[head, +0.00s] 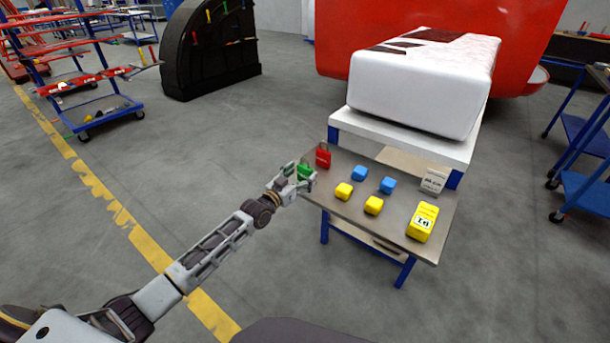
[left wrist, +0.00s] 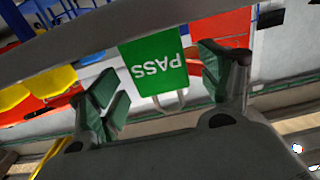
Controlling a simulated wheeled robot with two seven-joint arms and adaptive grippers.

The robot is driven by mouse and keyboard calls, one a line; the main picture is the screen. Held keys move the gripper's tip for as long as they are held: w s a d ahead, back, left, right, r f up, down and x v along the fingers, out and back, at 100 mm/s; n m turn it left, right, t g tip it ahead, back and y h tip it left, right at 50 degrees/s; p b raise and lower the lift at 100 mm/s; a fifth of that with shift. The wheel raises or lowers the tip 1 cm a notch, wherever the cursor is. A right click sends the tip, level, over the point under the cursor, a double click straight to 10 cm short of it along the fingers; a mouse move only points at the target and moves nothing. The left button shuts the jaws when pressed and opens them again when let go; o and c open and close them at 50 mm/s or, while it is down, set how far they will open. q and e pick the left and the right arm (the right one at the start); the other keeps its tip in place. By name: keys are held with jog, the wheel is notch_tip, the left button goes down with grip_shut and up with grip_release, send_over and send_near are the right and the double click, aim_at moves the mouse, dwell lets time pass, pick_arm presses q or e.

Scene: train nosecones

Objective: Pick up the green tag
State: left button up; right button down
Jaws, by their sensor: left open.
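The green tag (head: 306,171) lies at the left edge of the metal table shelf, partly covered by my left gripper (head: 295,177). In the left wrist view, the green tag (left wrist: 153,62) reads PASS upside down and has a pale loop below. It shows between the two spread fingers of my left gripper (left wrist: 158,80), with a gap on each side. The left gripper is open and not closed on it. My right gripper is not in view.
A red tag (head: 323,156) stands just beside the green one. A white nosecone part (head: 425,85) sits above behind.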

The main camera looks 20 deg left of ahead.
pick_arm(q)
jog(key=shift+x, duration=0.95)
jog(key=shift+w, duration=0.2)
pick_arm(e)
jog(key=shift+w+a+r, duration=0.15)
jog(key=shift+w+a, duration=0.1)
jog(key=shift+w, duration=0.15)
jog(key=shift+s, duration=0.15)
pick_arm(q)
jog(key=shift+c, duration=0.4)
jog(key=c, duration=1.1)
jog(key=shift+o, duration=0.2)
jog(key=shift+r, duration=0.1)
